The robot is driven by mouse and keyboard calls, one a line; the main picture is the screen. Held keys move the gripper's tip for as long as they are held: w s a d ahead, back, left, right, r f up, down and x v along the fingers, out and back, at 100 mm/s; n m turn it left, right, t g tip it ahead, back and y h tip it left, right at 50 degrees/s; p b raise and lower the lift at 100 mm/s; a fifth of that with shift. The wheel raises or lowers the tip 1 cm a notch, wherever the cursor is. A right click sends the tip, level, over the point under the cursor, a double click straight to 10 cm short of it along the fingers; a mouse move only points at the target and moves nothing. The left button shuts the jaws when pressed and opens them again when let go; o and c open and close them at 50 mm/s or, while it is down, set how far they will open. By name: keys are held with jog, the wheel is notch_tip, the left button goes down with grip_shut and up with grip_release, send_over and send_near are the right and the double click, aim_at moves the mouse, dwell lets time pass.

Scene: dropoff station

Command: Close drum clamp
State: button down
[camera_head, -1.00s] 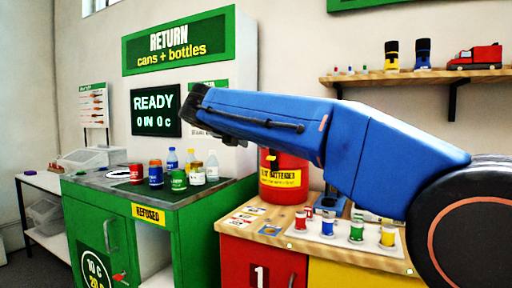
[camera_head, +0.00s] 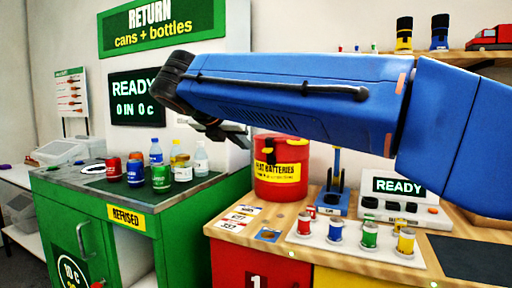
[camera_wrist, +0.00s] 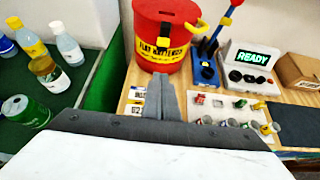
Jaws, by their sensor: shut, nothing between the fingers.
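The red drum (camera_head: 281,185) with a yellow "flat batteries" label stands at the back left of the wooden counter. It also shows at the top middle of the wrist view (camera_wrist: 150,22). A yellow clamp part (camera_wrist: 197,27) juts from the drum's right side, near its upper edge. Whether it is latched I cannot tell. My gripper (camera_wrist: 161,98) is shut and empty, pointing toward the drum with a gap in the wrist view. In the head view my gripper (camera_head: 228,133) is partly hidden under the arm, left of the drum's top.
A blue stand with a lever (camera_wrist: 205,70) and a grey device reading READY (camera_head: 392,200) stand right of the drum. A white tray (camera_head: 340,243) of small coloured cells lies in front. Cans and bottles (camera_head: 160,176) stand on the green counter at left.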

aim_at(267, 148)
jog(key=w+r+x, duration=0.1)
jog(key=r+x, duration=0.1)
jog(key=x, duration=1)
jog(key=shift+w+d, duration=0.4)
jog(key=shift+w, duration=0.1)
jog(key=shift+w+d+r+g+y, duration=0.2)
jog(key=shift+w+r+g+y, duration=0.1)
jog(key=shift+w+r+g, duration=0.3)
jog(key=shift+w+r, duration=0.15)
jog(key=shift+r, duration=0.25)
jog(key=shift+r, duration=0.2)
jog(key=shift+r, duration=0.6)
